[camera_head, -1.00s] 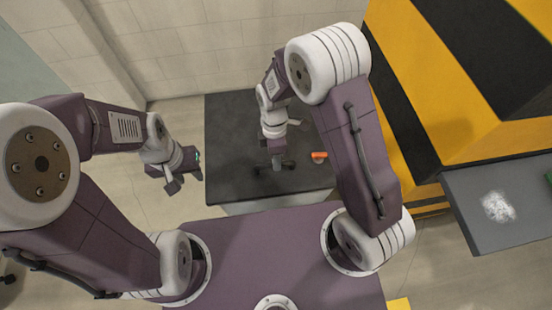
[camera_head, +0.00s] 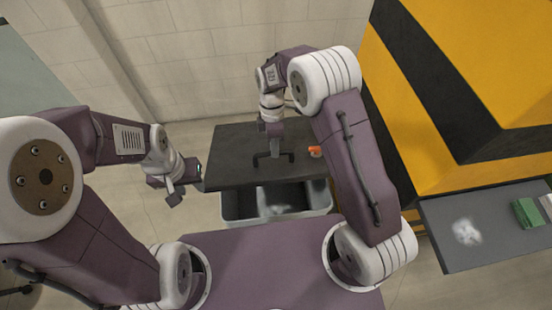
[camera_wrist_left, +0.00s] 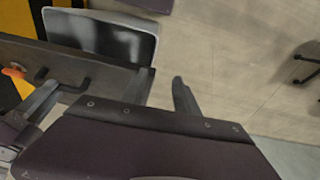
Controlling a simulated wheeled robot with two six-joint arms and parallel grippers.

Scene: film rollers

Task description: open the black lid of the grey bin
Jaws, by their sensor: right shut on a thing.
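The grey bin (camera_head: 226,207) stands in front of me, and part of its inside shows below the raised lid. The black lid (camera_head: 228,150) is tilted up, its front edge off the bin rim. It also shows in the left wrist view (camera_wrist_left: 22,50). My right gripper (camera_head: 274,156) is shut on the black handle (camera_head: 260,160) on top of the lid. My left gripper (camera_head: 174,195) hangs left of the lid, apart from it. In the left wrist view its fingers (camera_wrist_left: 161,90) stand apart with nothing between them.
A small orange object (camera_head: 315,151) is on the lid, right of the handle. A yellow and black striped block (camera_head: 470,90) stands at the right. A dark grey surface (camera_head: 445,240) there bears a green object (camera_head: 526,212).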

